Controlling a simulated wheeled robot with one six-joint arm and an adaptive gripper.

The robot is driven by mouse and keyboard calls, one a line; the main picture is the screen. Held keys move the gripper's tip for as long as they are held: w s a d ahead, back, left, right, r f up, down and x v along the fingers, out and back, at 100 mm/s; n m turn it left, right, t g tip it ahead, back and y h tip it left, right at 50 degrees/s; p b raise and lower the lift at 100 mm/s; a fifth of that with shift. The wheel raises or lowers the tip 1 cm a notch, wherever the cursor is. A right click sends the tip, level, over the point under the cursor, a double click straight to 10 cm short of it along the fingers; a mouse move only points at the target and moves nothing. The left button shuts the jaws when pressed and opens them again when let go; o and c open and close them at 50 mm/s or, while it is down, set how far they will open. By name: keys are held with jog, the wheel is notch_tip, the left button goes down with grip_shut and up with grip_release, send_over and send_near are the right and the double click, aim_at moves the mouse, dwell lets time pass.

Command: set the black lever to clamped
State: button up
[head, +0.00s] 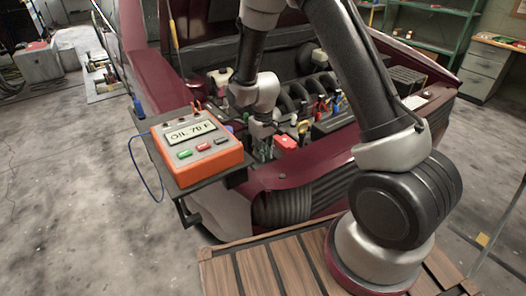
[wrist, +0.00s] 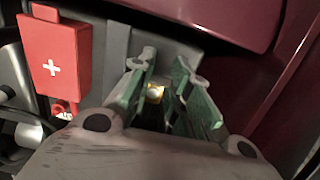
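A black lever-like handle (head: 190,214) sticks out below the front corner of the black tray (head: 205,178) in the head view. I cannot tell whether it is the task's lever or how it is set. My gripper (head: 262,150) points down at the front of the engine bay, right of the orange box. In the wrist view, my gripper's green-padded fingers (wrist: 166,66) are apart, with a gap between the tips. A small yellowish bright thing (wrist: 155,93) shows between them, and I cannot tell whether they touch it. No black lever is clear in the wrist view.
An orange box (head: 200,145) with a display reading "OIL 70 F" sits on the tray. A red box (wrist: 55,52) with a white cross is left of my fingers. The maroon car body (head: 310,172) borders the engine bay. A blue cable (head: 150,165) hangs left of the tray.

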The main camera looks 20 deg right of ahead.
grip_shut()
jog(key=shift+s+f+t, duration=0.15)
jog(key=shift+s+t, duration=0.1)
jog(key=shift+t, duration=0.45)
jog(key=shift+s+d+f+t+y, duration=0.1)
jog(key=shift+t+y, duration=0.4)
jog(key=shift+t, duration=0.2)
jog(key=o, duration=0.8)
grip_release()
jog(key=v, duration=1.2)
